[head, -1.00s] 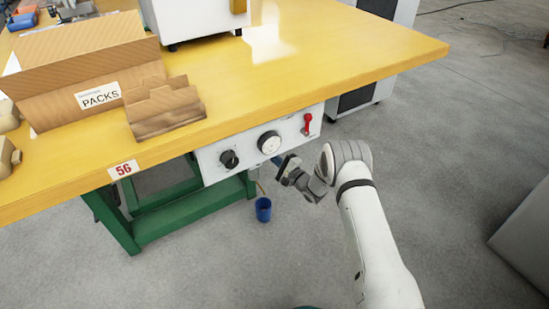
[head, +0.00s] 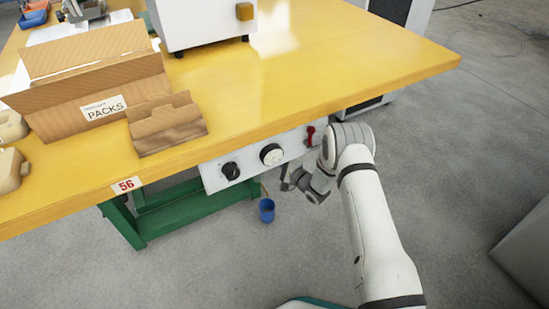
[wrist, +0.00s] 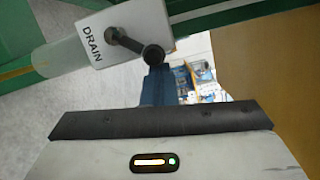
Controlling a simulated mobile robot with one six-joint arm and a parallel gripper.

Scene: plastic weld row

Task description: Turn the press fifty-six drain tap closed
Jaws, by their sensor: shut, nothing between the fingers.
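The drain tap shows in the wrist view as a dark lever (wrist: 132,43) with a round knob end, on a white plate (wrist: 97,52) marked DRAIN. The lever slants down to the right across the plate. My gripper (head: 287,178) is under the table's front edge, below the control panel. In the wrist view my gripper's blue fingers (wrist: 157,86) are shut and empty, right by the lever's knob end; I cannot tell whether they touch it. In the head view the tap is not clearly visible. The table edge carries the number 56 label (head: 126,185).
The yellow table (head: 330,75) overhangs the work area. A control panel (head: 213,181) with knobs and a red switch (head: 310,134) hangs beneath it. A green frame (head: 185,211) stands left. A blue cup (head: 266,210) is on the floor below.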

